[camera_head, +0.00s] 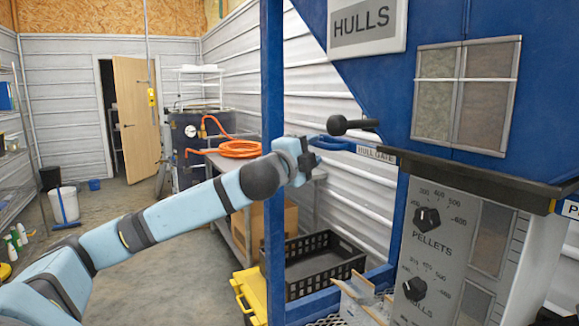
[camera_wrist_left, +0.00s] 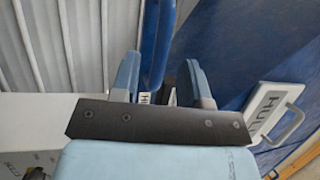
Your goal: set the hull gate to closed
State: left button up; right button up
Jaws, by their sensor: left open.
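The hull gate's blue handle (camera_head: 332,143) sticks out to the left of the hopper, beside the label HULL GATE (camera_head: 375,152). A black knob (camera_head: 352,124) on a short stem shows just above it. My left gripper (camera_head: 309,160) is at the outer end of the handle, close to it. In the left wrist view its two fingers (camera_wrist_left: 163,78) stand apart. A blue bar (camera_wrist_left: 157,40) and part of a white label (camera_wrist_left: 145,98) show between or just beyond them. Whether the fingers touch the handle cannot be told. My right gripper is not seen.
The blue hopper (camera_head: 390,75) with the HULLS sign fills the right side. A blue post (camera_head: 273,80) stands close behind my left gripper. Below are the PELLETS and HULLS dials (camera_head: 427,218), a black crate (camera_head: 320,265) and a yellow box (camera_head: 250,295).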

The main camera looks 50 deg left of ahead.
pick_arm(q)
jog(key=b+v, duration=1)
jog(key=b, duration=0.3)
jog(key=shift+s, duration=0.15)
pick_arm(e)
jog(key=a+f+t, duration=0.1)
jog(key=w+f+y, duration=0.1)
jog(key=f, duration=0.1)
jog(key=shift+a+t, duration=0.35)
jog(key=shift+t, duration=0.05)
pick_arm(q)
jog(key=shift+f, duration=0.1)
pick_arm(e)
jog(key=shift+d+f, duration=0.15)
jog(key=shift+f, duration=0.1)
